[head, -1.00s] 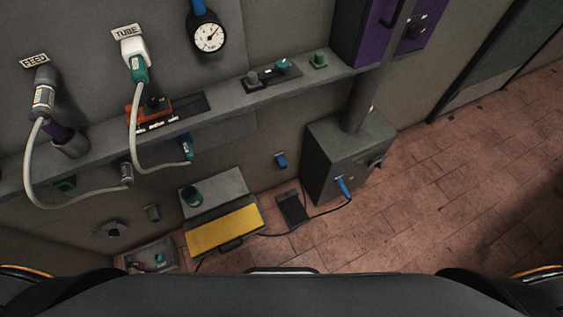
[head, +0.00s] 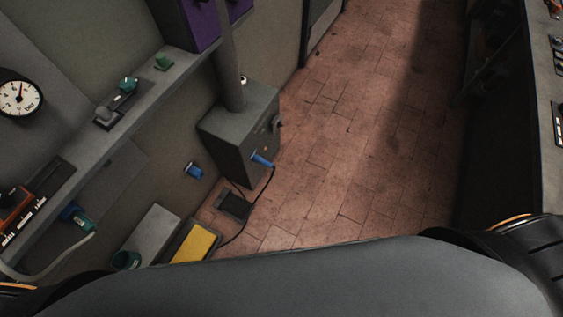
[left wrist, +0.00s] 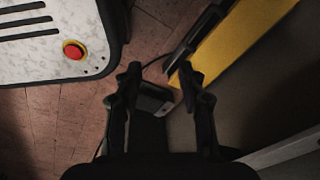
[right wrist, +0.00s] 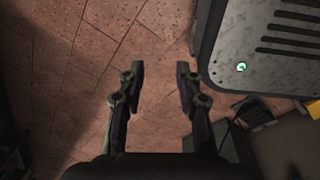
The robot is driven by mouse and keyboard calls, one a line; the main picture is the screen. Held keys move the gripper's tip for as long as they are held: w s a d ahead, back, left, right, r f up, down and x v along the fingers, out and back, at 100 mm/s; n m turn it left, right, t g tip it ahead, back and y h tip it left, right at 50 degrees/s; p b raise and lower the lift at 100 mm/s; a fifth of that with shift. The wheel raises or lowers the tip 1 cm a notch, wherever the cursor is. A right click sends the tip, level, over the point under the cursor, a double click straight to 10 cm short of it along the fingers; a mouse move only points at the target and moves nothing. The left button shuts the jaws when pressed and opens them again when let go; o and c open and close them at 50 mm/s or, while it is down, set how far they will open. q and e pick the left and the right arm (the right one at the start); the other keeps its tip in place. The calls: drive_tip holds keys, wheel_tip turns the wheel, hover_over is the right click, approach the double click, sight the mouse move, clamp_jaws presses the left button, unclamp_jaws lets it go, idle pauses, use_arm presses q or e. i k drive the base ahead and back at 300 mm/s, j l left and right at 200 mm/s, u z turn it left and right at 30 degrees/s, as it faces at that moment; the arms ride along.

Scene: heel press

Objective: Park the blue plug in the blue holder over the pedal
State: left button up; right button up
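The blue plug (head: 262,159) sits in the side of the grey floor box (head: 226,143), with a black cable running from it down to the floor. The blue holder (head: 194,171) is on the wall to the left of the box. The black pedal (head: 233,205) lies on the floor below the holder. My left gripper (left wrist: 160,78) is open and empty in the left wrist view. My right gripper (right wrist: 159,75) is open and empty over bare floor in the right wrist view. Neither gripper shows in the head view.
A yellow-topped unit (head: 194,243) stands on the floor left of the pedal. A grey shelf (head: 150,105) runs along the left wall. A dark bench (head: 550,150) edges the right side. The tiled floor (head: 350,150) between is clear.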

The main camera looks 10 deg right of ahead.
sight(269, 164)
drive_tip(key=i+l+u, duration=0.1)
drive_tip(key=u, duration=0.3)
drive_tip(key=l+u, duration=0.3)
drive_tip(key=u, duration=0.15)
drive_tip(key=i+l+u, duration=0.1)
drive_tip(key=u, duration=0.3)
drive_tip(key=l+u, duration=0.1)
drive_tip(key=l, duration=0.45)
drive_tip(key=l+u, duration=0.15)
drive_tip(key=l, duration=0.45)
drive_tip(key=l+u, duration=0.1)
drive_tip(key=l, duration=0.45)
drive_tip(key=k+l+u, duration=0.15)
drive_tip(key=l, duration=0.4)
drive_tip(key=l+u, duration=0.1)
drive_tip(key=l, duration=0.45)
drive_tip(key=k+l+u, duration=0.15)
drive_tip(key=l, duration=0.4)
drive_tip(key=k+l, duration=0.1)
drive_tip(key=l, duration=0.35)
drive_tip(key=k+l, duration=0.1)
drive_tip(key=l, duration=0.3)
